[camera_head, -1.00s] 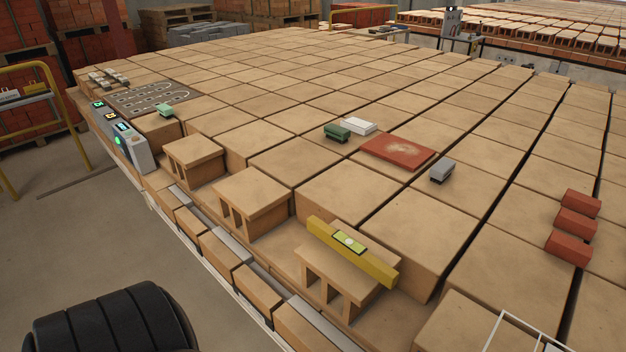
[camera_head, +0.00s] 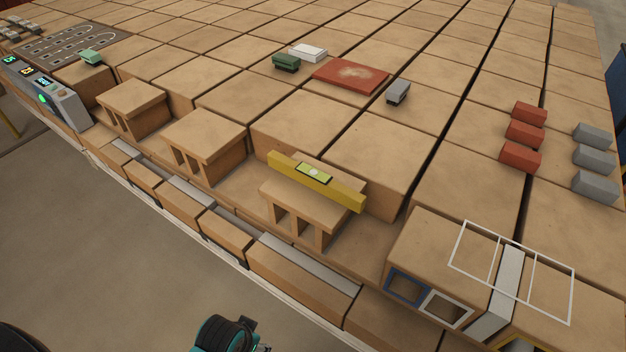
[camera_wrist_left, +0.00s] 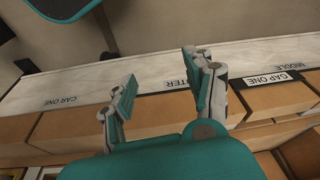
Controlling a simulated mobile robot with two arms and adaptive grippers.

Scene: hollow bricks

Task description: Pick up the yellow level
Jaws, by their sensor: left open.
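The yellow level (camera_head: 315,180) lies on top of a hollow brick (camera_head: 305,210) near the front edge of the brick surface, with a pale green vial in its middle. In the head view, a teal and black part of my arm shows at the bottom edge, well in front of and below the level. My left gripper (camera_wrist_left: 160,90) shows in the left wrist view with its two fingers spread and nothing between them. It is over the labelled front ledge; the level is not in that view. My right gripper is not in view.
Other hollow bricks (camera_head: 205,145) stand to the left along the front. A white wire frame (camera_head: 512,272) stands at the right front. Red blocks (camera_head: 524,134), grey blocks (camera_head: 594,158) and a red slab (camera_head: 350,76) lie farther back. A control box (camera_head: 52,98) is at the left.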

